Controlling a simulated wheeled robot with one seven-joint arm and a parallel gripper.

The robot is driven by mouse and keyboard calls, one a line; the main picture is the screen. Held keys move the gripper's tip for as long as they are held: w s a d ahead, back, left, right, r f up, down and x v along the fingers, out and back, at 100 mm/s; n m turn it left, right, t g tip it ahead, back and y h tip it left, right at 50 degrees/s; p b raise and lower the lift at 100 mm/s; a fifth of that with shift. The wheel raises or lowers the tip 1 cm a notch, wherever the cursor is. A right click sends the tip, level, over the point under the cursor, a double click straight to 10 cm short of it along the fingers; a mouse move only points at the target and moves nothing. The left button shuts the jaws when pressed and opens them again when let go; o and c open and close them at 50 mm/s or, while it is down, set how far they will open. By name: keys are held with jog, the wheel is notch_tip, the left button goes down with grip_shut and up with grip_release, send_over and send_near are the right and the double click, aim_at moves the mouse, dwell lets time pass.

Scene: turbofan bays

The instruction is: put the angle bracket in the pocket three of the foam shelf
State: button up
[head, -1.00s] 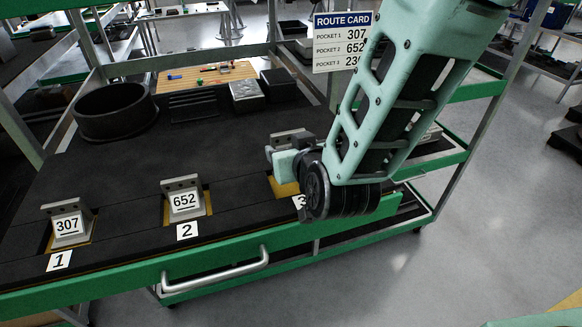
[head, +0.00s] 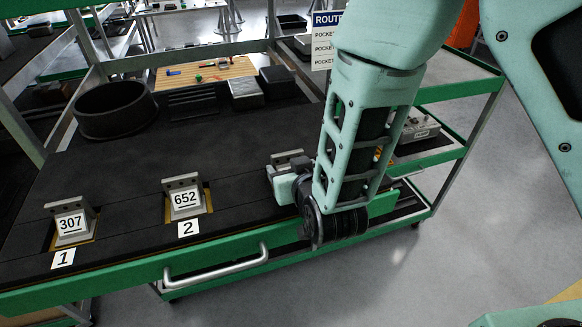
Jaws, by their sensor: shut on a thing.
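The foam shelf (head: 135,175) is dark, with numbered pockets along its front. My gripper (head: 282,180) is at the right front of the shelf, where pocket three lies. It is shut on a grey angle bracket (head: 287,157), whose upper edge shows behind the jaws. My wrist and arm hide the rest of this bracket, its tag and pocket three. I cannot tell whether it is seated.
A black round bin (head: 116,110) stands at the back left of the shelf. A wooden board (head: 207,74) with small coloured items and dark boxes (head: 280,82) lie behind. The route card (head: 326,38) is partly hidden by my arm. A green front rail (head: 130,282) with a handle (head: 215,268) borders the shelf.

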jog(key=o, duration=1.1)
jog(key=shift+r+p, duration=0.2)
jog(key=shift+p, duration=0.15)
jog(key=shift+s+d+b, duration=0.15)
jog(key=shift+s+b, duration=0.1)
jog(key=shift+b, duration=0.05)
jog(key=v, duration=0.6)
jog(key=shift+r, duration=0.25)
jog(key=p+v, duration=0.3)
jog(key=p, duration=0.4)
jog(key=shift+s+r, duration=0.2)
jog(key=s+p, duration=0.1)
jog(key=p, duration=0.2)
jog(key=shift+s+d+r, duration=0.1)
jog(key=shift+s+d, duration=0.15)
jog(key=shift+s, duration=0.15)
